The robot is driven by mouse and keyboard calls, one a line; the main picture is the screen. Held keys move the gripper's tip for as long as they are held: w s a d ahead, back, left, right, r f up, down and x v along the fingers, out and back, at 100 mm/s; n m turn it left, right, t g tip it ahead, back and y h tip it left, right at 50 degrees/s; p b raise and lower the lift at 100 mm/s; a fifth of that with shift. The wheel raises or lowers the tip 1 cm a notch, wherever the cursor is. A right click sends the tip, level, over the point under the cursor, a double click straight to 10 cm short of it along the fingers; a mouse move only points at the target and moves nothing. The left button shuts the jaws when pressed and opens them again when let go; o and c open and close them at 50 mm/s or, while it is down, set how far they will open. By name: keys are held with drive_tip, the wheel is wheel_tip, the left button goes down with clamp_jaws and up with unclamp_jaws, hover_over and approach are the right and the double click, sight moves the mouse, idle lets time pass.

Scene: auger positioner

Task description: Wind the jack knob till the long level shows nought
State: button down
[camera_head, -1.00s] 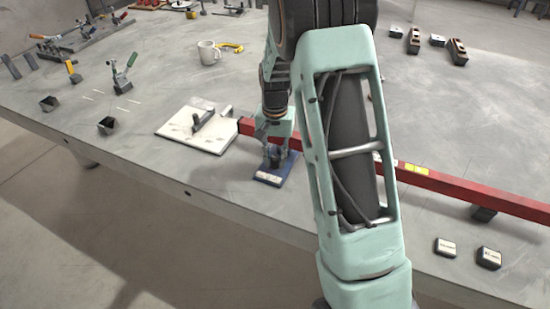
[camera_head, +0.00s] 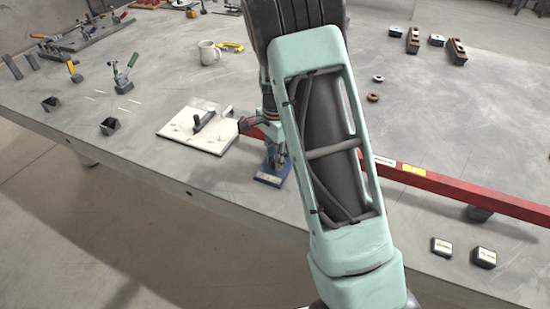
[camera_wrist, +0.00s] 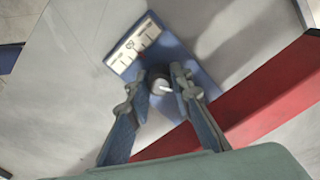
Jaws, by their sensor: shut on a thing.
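The jack is a blue base plate (camera_head: 270,180) with a white label strip, on the table by the left end of the long red level (camera_head: 450,186). In the wrist view its plate (camera_wrist: 185,45) and label lie beyond my fingers. The round dark knob (camera_wrist: 160,84) with a white mark sits between my fingertips. My gripper (camera_wrist: 160,83) is shut on the knob from above; it also shows small in the head view (camera_head: 275,152). The level runs right, with a yellow vial (camera_head: 412,170); its bubble or reading is too small to tell.
A white plate with a black handle (camera_head: 200,127) lies left of the jack. A dark support (camera_head: 479,213) is under the level. A mug (camera_head: 208,52), clamps and rings stand further back.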

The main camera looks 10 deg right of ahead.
idle(0.3)
drive_tip(key=c, duration=1.7)
unclamp_jaws()
drive_tip(key=shift+c, duration=0.2)
wheel_tip(320, 180, up, 12)
